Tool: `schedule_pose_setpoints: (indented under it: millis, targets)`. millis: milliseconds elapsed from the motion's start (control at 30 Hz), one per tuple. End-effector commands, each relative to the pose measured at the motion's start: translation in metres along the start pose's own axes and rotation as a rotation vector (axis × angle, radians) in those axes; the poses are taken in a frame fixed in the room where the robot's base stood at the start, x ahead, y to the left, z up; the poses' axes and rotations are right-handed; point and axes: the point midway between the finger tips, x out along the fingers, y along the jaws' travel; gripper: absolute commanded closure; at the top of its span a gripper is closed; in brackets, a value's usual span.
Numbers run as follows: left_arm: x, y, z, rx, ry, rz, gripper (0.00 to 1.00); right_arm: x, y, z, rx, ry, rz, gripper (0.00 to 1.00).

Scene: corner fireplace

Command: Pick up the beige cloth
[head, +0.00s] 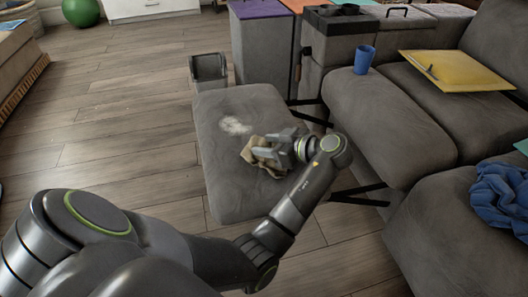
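The beige cloth (252,155) is a small crumpled bundle at the middle of the grey cushioned seat (222,190). My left gripper (268,150) reaches in from the right side of the cloth, with its fingers at and over it. The fingers and wrist hide part of the cloth. I cannot tell whether the fingers are closed on it, or whether it is clear of the cushion. My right gripper is not in view.
A pale powdery patch (235,125) lies on the seat beyond the cloth. A grey sofa (385,125) stands at the right, with a blue cup (364,60), a yellow board (460,70) and a blue cloth (500,195). An open grey bin (208,68) stands behind the seat. The wooden floor at left is clear.

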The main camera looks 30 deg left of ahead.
Motion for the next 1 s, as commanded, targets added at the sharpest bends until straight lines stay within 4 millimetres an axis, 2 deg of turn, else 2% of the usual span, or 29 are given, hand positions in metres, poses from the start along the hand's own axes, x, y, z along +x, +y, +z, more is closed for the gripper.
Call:
schedule_pose_setpoints:
  millis: [33,333,567,667,767,1000]
  targets:
    - [0.0,0.0,0.0,0.0,0.0,0.0,0.61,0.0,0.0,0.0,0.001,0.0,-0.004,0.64]
    - [0.0,0.0,0.0,0.0,0.0,0.0,1.0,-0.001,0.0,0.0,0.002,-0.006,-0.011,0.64]
    - [0.0,0.0,-0.001,-0.001,0.0,0.001,1.0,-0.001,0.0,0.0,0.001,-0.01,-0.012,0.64]
    - [-0.003,0.0,-0.007,-0.002,0.0,0.001,1.0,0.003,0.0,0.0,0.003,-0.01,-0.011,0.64]
    - [-0.009,0.001,-0.022,-0.003,0.001,0.002,1.0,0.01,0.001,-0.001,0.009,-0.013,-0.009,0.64]
    - [-0.034,0.001,-0.082,-0.006,0.0,0.004,1.0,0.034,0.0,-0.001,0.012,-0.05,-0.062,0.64]
